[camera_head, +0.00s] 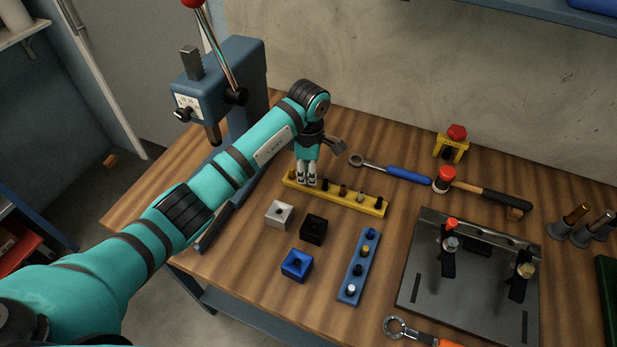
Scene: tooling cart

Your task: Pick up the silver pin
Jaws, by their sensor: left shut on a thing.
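A yellow rack (334,198) lies on the wooden bench with several pins standing in a row. My left gripper (307,182) points down at the left part of this rack, with its fingers shut on a pin there. The fingers hide that pin, so I cannot tell its colour or whether it is still seated. My right gripper is not in view.
White (279,214), black (313,229) and blue (296,264) blocks stand in front of the yellow rack. A blue press (246,75) stands at the left. Wrenches (402,175), a hammer (487,195) and a dark fixture plate (470,300) lie to the right.

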